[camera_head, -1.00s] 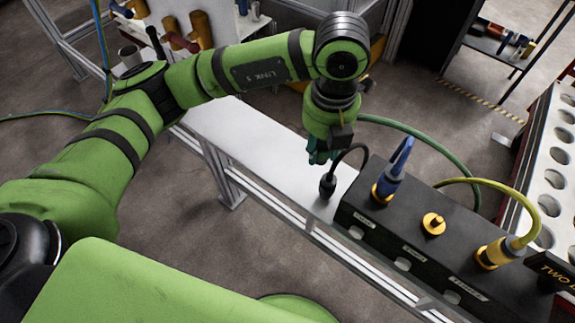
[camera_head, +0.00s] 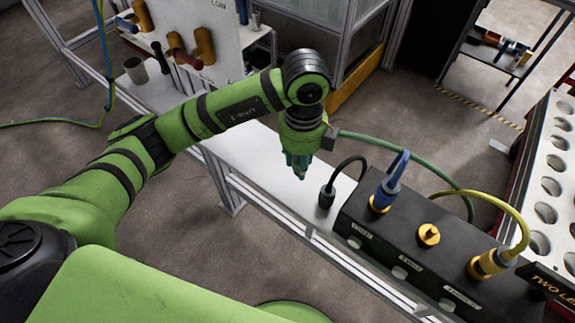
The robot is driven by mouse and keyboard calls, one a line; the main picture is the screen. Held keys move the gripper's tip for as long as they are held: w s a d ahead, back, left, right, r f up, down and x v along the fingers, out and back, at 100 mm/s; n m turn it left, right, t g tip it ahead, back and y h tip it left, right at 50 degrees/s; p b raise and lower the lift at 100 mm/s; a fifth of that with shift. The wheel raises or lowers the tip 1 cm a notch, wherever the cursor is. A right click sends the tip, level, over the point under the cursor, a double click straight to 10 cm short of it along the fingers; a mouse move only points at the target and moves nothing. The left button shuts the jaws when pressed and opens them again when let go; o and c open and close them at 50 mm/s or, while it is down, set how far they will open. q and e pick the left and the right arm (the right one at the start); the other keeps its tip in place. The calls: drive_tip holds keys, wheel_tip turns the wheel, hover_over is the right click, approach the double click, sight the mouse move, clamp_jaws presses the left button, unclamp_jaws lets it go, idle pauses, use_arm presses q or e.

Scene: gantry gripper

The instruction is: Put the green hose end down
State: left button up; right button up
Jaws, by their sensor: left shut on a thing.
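My left gripper (camera_head: 299,163) is shut on the green hose end, over the pale bench (camera_head: 258,150). The jaws mostly hide the hose end; a teal tip shows at the bottom. I cannot tell whether the tip touches the bench. The green hose (camera_head: 376,141) runs from the gripper to the right, behind the black block (camera_head: 400,232). My right gripper is not in view.
A black connector (camera_head: 327,195) stands on the bench between gripper and block. The block bears a blue connector (camera_head: 385,193), a bare gold port (camera_head: 429,235) and a yellow connector (camera_head: 492,262). A metal cup (camera_head: 136,70) stands at the back left. Bench left of the gripper is clear.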

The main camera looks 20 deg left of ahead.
use_arm(q)
drive_tip(key=a, duration=0.1)
drive_tip(key=a+f, duration=0.1)
drive_tip(key=a, duration=0.1)
drive_tip(key=shift+w+f+p, duration=0.3)
drive_tip(key=shift+f, duration=0.1)
wheel_tip(320, 180, down, 3)
drive_tip(key=shift+f+p, duration=0.1)
drive_tip(key=shift+p, duration=0.5)
drive_tip(key=shift+f, duration=0.4)
drive_tip(key=shift+f, duration=0.15)
drive_tip(key=o, duration=1.1)
drive_tip(key=shift+o, duration=0.2)
